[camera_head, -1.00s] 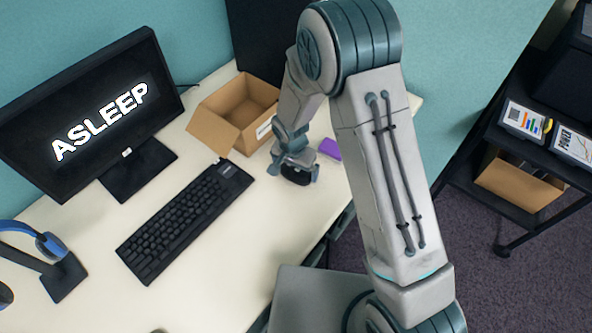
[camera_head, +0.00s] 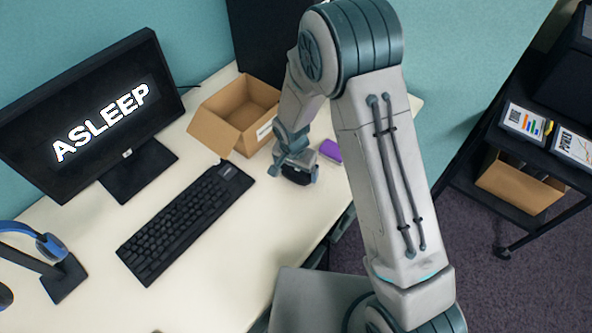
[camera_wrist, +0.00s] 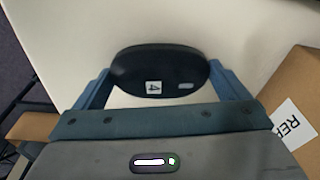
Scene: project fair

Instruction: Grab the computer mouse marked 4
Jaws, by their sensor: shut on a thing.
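The black computer mouse (camera_wrist: 160,68) carries a small white label with a 4, which reads sideways in the wrist view. My gripper (camera_wrist: 165,80) has its two blue-grey fingers against the two ends of the mouse and is shut on it. In the head view my gripper (camera_head: 297,172) is over the right part of the desk, with the dark mouse (camera_head: 298,177) showing between the fingers. I cannot tell whether the mouse is touching the desk or just above it.
The cream desk (camera_head: 235,235) holds a keyboard (camera_head: 185,222), a monitor (camera_head: 90,110) reading ASLEEP, blue headphones (camera_head: 50,245) on a stand, and a purple item (camera_head: 330,150) right of my gripper. An open cardboard box (camera_head: 237,115) stands close behind. A black cart (camera_head: 480,185) is at right.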

